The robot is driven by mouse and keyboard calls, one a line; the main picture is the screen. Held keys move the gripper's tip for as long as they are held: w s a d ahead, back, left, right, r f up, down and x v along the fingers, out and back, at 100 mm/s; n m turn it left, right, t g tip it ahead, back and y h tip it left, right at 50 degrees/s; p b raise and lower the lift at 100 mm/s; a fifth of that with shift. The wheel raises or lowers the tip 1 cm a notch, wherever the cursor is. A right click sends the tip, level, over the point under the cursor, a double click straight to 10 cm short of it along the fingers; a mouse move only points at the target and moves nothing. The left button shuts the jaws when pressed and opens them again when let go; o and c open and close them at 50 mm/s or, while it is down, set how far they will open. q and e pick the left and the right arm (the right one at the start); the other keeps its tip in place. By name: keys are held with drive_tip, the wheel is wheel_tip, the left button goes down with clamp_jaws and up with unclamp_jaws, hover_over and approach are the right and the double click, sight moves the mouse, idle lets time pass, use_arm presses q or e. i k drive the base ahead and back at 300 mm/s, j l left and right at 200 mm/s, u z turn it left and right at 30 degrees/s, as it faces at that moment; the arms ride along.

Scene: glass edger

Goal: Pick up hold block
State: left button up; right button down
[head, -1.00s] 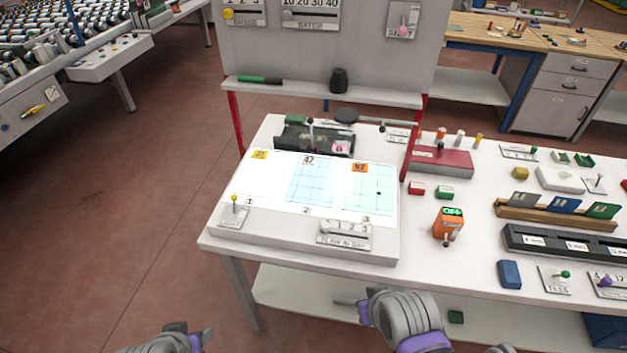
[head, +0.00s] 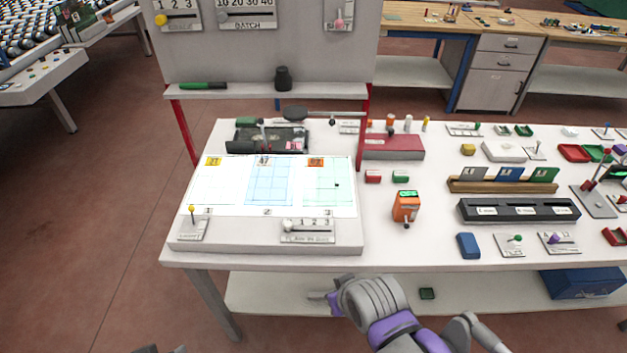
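No label reading "hold" is legible, so I cannot tell which block is the hold block. My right gripper (head: 318,297) is in front of and below the table's front edge, apart from all of these blocks. Its opening is not clear. Only a dark sliver of my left gripper (head: 146,350) shows at the bottom edge.
The white table (head: 430,229) carries a lit panel (head: 232,192), an orange device (head: 406,206), a card rack (head: 500,187) and a black labelled tray (head: 520,211). An upright board (head: 265,50) with a shelf stands behind the panel. A lower shelf (head: 260,291) runs under the table.

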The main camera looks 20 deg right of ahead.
sight(370, 175)
drive_tip(key=z, duration=1.25)
drive_tip(key=u, duration=0.6)
drive_tip(key=i+l+u, duration=0.1)
drive_tip(key=l+u, duration=0.75)
drive_tip(key=l, duration=0.15)
drive_tip(key=l+u, duration=0.1)
drive_tip(key=l, duration=0.45)
drive_tip(key=k+l+u, duration=0.1)
drive_tip(key=l, duration=0.45)
drive_tip(key=i+l, duration=0.25)
drive_tip(key=i, duration=0.2)
